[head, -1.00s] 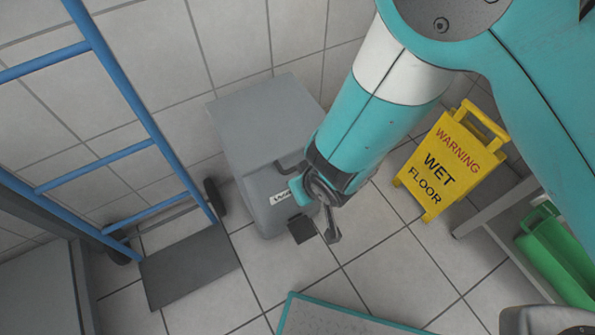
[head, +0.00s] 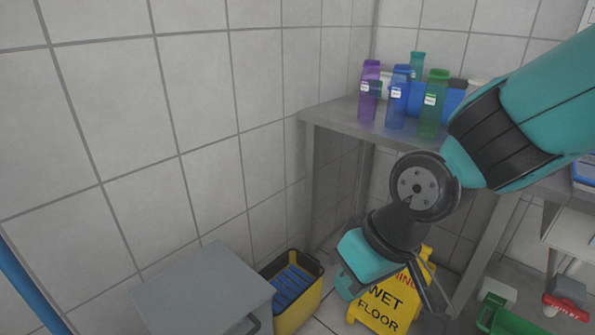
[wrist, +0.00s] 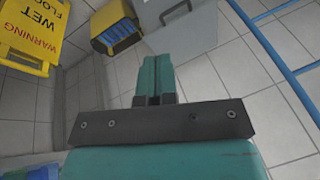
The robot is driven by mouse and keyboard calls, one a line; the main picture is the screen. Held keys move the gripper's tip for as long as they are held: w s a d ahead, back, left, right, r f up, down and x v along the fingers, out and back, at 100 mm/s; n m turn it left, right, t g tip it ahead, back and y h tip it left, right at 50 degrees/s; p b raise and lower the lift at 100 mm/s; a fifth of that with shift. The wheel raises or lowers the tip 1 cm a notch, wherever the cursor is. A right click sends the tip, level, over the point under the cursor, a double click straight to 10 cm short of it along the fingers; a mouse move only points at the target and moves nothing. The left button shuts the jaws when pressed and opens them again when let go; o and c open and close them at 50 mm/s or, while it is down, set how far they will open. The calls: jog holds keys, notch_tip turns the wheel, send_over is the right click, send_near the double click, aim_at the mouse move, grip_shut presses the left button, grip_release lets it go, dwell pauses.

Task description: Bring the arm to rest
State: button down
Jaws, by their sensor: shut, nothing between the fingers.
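My gripper (wrist: 157,65) shows in the wrist view as two teal fingers pressed together beyond a dark crossbar. It is shut and empty, and nothing touches its tips. In the head view my teal and black arm reaches in from the right and bends down in front of the table and the yellow sign. The fingers cannot be made out clearly there.
A yellow wet floor sign (head: 382,308) stands behind my wrist. A yellow bin with blue slats (head: 298,290) and a grey cabinet (head: 205,290) stand left. Several bottles (head: 397,98) stand on a metal table (head: 340,113). A blue ladder frame (wrist: 275,50) shows in the wrist view.

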jog(key=s+d+r+g, duration=0.1)
jog(key=s+d+r, duration=0.7)
notch_tip(320, 180, up, 13)
jog(key=p, duration=1.3)
jog(key=shift+w+p, duration=0.2)
jog(key=shift+p, duration=0.15)
jog(key=shift+r, duration=0.1)
